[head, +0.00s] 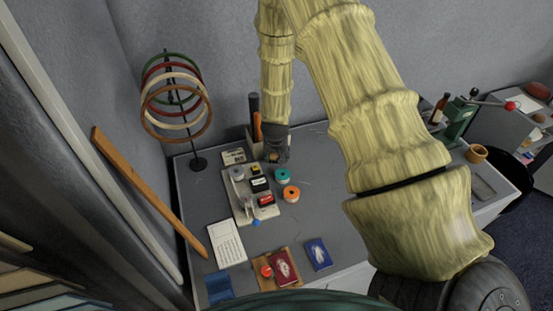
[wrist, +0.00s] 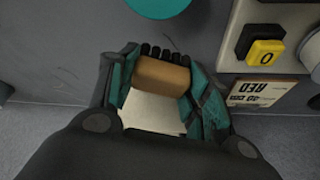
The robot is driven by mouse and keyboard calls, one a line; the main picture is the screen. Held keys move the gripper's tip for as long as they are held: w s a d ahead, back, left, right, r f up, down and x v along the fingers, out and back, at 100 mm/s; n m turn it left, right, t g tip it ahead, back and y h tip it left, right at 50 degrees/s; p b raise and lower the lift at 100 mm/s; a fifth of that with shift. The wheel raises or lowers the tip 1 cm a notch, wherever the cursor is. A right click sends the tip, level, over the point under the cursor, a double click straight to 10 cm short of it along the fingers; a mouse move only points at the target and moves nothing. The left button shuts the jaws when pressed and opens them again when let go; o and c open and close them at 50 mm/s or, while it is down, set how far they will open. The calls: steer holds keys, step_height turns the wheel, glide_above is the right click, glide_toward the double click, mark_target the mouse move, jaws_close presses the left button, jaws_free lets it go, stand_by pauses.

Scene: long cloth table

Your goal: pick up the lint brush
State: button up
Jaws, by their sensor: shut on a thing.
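My gripper (wrist: 157,85) is shut on a tan-brown block with a pale cream part below it, which I take to be the lint brush (wrist: 162,76). A row of dark rounded bumps shows along the block's upper edge. The teal fingers stand on both sides of it. In the head view my gripper (head: 277,157) is low over the back of the grey table, and the held thing is mostly hidden there. I cannot tell whether it touches the tabletop.
A button panel (head: 246,207) is left of my gripper, with a teal spool (head: 282,175) and an orange spool (head: 291,194) in front. A holder (head: 254,136) with dark and orange handles stands close behind. A ring stand (head: 198,163) is at the left.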

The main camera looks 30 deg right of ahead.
step_height(320, 180, up, 8)
steer(key=shift+r+b, duration=0.1)
steer(key=shift+b, duration=0.95)
